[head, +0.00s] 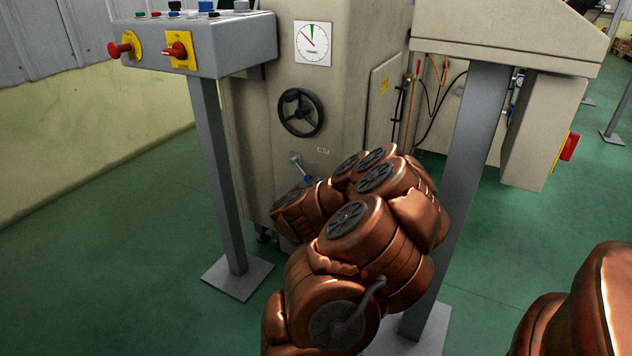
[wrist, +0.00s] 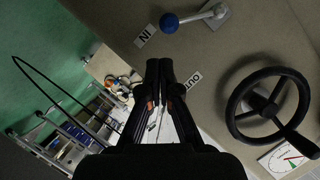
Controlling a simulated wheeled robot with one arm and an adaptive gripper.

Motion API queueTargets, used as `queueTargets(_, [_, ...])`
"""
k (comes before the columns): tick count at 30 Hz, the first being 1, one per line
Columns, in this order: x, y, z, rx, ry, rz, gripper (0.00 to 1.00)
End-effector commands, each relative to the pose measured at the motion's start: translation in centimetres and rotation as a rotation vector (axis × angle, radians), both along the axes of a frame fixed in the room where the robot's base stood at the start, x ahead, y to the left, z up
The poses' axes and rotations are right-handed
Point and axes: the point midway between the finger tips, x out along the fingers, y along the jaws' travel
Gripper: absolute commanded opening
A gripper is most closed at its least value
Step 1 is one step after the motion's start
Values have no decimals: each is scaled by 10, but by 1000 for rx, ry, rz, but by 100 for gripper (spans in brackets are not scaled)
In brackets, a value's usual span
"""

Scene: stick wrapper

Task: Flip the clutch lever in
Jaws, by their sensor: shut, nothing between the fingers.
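The clutch lever has a blue ball knob (wrist: 169,22) on a short metal shaft. It stands on the beige machine face at the top of the wrist view, with the knob beside the IN label (wrist: 145,35). The OUT label (wrist: 192,80) lies lower, near my fingertips. In the head view the lever (head: 300,167) shows just above my arm, its knob down and to the right of its pivot. My gripper (wrist: 166,66) is shut and empty. Its fingertips are apart from the knob, below it in the wrist view. My arm hides the gripper in the head view.
A black handwheel (wrist: 268,103) sticks out right of my fingers in the wrist view; it is above the lever in the head view (head: 301,112). A grey post (head: 218,175) carries a button panel at left. Another post (head: 468,170) stands at right.

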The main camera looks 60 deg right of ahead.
Motion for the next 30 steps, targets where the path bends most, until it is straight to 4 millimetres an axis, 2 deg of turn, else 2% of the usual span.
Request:
queueTargets(15, [-12, 15, 3, -3, 0, -15, 0])
queueTargets(30, [-13, 16, 5, -2, 1, -15, 0])
